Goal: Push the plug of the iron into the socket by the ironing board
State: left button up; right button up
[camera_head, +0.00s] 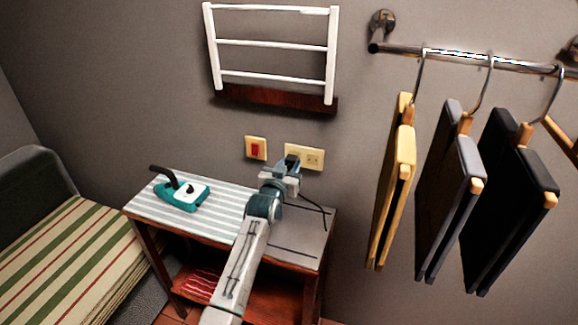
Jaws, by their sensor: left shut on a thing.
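The teal and white iron (181,192) lies on the left part of the striped ironing board (222,203). The cream socket plate (314,159) is on the wall above the board's right end. My left gripper (291,166) is at the left part of this plate and covers some of it. It is shut on a small dark thing, which looks like the plug (292,160). I cannot tell whether the plug touches the socket or is in it. A black cord (318,206) hangs in a loop at the right of the gripper. My right gripper is not in view.
A red switch (256,148) is left of the socket. A white rack (273,43) hangs above. Folded clothes (394,185) hang from a rail (470,60) at the right. A striped bed (75,250) stands at the left.

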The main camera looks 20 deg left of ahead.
pick_arm(q)
jog(key=shift+w, duration=0.55)
jog(key=o, duration=1)
jog(key=shift+s+f+b, duration=0.15)
jog(key=shift+s+b, duration=0.25)
jog(key=shift+s, duration=0.15)
jog(key=s+b, duration=0.2)
jog(key=s, duration=0.7)
jog(key=shift+s+a, duration=0.15)
jog(key=shift+s, duration=0.25)
